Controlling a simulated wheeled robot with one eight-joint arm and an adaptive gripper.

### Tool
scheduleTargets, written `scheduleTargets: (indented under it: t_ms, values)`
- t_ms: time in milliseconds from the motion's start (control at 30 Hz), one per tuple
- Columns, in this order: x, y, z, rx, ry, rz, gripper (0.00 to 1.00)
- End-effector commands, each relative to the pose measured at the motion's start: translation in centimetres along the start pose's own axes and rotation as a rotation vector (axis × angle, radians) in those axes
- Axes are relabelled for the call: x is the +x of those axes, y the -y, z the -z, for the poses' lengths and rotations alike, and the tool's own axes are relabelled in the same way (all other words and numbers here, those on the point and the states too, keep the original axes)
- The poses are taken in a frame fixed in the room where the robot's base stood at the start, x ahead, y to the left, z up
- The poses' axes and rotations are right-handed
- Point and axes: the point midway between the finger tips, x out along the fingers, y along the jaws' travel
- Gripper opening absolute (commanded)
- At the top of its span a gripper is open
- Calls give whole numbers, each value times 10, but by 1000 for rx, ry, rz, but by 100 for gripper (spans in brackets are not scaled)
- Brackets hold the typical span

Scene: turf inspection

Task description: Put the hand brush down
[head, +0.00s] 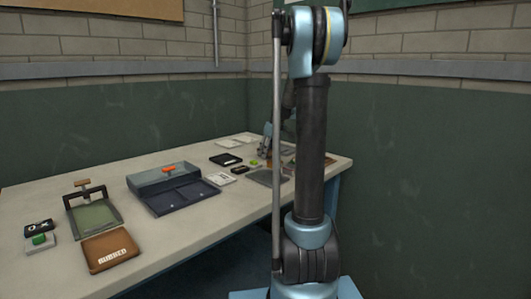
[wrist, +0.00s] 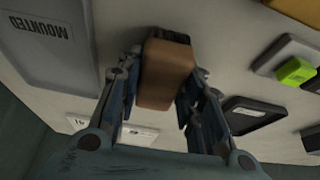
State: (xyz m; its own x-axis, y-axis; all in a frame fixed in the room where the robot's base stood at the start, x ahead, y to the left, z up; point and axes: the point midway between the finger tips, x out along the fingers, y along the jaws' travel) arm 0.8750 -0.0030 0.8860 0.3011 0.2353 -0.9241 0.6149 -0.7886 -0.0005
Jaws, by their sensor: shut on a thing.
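The hand brush (wrist: 166,75) shows in the wrist view as a brown, block-shaped wooden body. My gripper (wrist: 165,68) is shut on it, with one finger along each side.
In the wrist view, a grey tray marked MOUNTED (wrist: 45,62) lies left; a black tray (wrist: 252,112) and green block (wrist: 297,70) lie right. In the head view, a blue-grey case (head: 165,178) and brown tray (head: 110,251) occupy the bench (head: 190,232).

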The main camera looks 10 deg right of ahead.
Motion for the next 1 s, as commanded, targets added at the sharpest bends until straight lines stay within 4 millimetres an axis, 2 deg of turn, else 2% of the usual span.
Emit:
scheduleTargets:
  t_ms: [367, 400, 467, 1000]
  values:
    - [10, 2, -3, -3, 5, 3, 4]
    - [10, 2, -3, -3, 6, 3, 43]
    - [11, 2, -3, -3, 7, 4, 54]
    - [7, 2, -2, -2, 1, 1, 54]
